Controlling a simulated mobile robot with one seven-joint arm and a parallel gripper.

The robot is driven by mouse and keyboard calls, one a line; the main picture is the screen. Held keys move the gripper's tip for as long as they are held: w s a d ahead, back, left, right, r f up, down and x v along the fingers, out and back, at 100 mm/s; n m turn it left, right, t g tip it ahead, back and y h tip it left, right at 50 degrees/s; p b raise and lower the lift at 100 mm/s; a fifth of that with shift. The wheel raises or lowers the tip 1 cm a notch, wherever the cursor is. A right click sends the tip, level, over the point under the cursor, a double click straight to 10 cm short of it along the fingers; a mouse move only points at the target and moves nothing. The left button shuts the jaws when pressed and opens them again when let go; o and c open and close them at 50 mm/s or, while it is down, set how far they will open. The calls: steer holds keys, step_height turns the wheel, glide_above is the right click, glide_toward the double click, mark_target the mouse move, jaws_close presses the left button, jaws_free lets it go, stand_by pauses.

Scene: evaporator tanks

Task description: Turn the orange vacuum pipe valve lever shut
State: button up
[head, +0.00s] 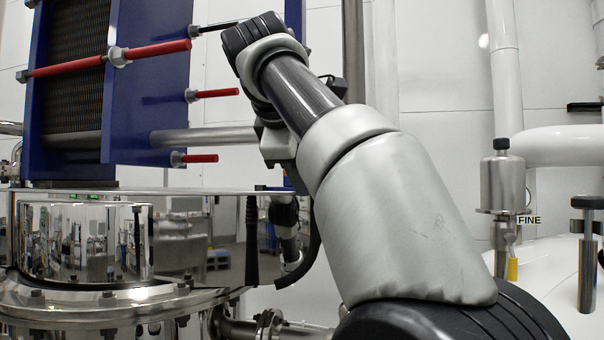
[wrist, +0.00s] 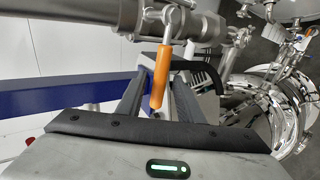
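The orange valve lever (wrist: 160,78) shows in the wrist view, hanging down from a grey metal valve and pipe (wrist: 185,28) at the top. My gripper (wrist: 164,88) is open, with one dark finger on each side of the lever. The lever's lower end lies between the fingers in the picture; gaps show on both sides, and I cannot tell its depth between them. In the head view my arm hides the gripper, and I cannot make out the orange lever.
A blue plate heat exchanger (head: 148,80) with red rods stands at the left in the head view. A shiny tank (head: 80,240) sits below it. A small yellow handle (head: 513,269) hangs at the right. Shiny round vessels (wrist: 262,90) crowd the wrist view's right.

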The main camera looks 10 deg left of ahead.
steer(key=shift+s+r, duration=0.25)
steer(key=shift+s, duration=0.05)
steer(key=s+r+b, duration=0.1)
steer(key=s+b, duration=0.1)
steer(key=s, duration=1.1)
steer(key=shift+s+a+b, duration=0.3)
steer(key=shift+s+b, duration=0.05)
steer(key=shift+b, duration=0.05)
